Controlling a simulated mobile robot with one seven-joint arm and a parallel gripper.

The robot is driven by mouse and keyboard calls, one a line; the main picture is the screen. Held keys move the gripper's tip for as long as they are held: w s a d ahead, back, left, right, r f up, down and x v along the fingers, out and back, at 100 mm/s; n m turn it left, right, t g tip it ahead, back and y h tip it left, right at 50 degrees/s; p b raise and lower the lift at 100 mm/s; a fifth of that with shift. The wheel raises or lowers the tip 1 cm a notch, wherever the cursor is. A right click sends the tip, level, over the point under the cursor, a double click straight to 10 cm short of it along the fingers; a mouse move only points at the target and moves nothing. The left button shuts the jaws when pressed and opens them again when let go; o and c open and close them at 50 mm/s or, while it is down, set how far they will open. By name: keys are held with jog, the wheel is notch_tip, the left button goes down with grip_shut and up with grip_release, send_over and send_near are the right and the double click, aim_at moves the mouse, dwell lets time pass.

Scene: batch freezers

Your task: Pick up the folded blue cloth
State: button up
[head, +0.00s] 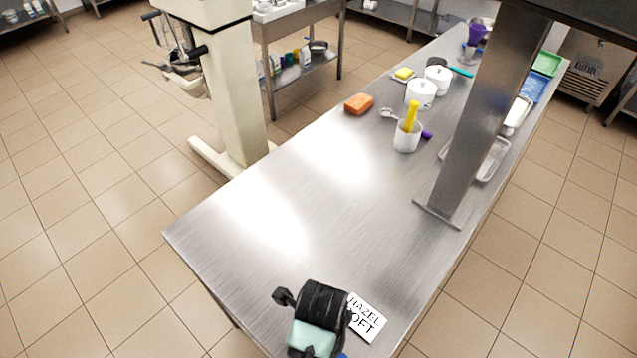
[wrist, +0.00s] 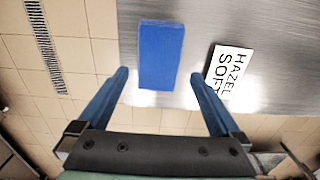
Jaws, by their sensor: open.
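The folded blue cloth (wrist: 161,50) lies flat on the steel table as a neat rectangle, near the table edge in the wrist view. My gripper (wrist: 160,76) is open and empty. Its two fingers are spread to the left and right of the cloth's near end in the picture, with gaps on both sides. The height between fingertips and cloth is hard to tell. In the head view the dark wrist end of my arm is over the table's near end and hides most of the cloth's place; only a small blue patch shows at the bottom edge.
A white "HAZEL SOFT" card (wrist: 229,75) lies right of the cloth. The steel table (head: 290,215) is bare in its middle. Farther along stand an orange block (head: 358,104), a white cup (head: 406,139) with a yellow item, white pots and a metal post (head: 485,110).

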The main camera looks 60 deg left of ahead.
jog(key=shift+s+a+f+p, duration=0.1)
jog(key=shift+f+p, duration=0.2)
jog(key=shift+f, duration=1)
jog(key=shift+a+f+p, duration=0.1)
jog(key=shift+f+p, duration=0.2)
jog(key=shift+f, duration=0.95)
jog(key=c, duration=1.1)
jog(key=shift+c, duration=0.2)
notch_tip(320, 180, up, 10)
jog(key=b, duration=0.1)
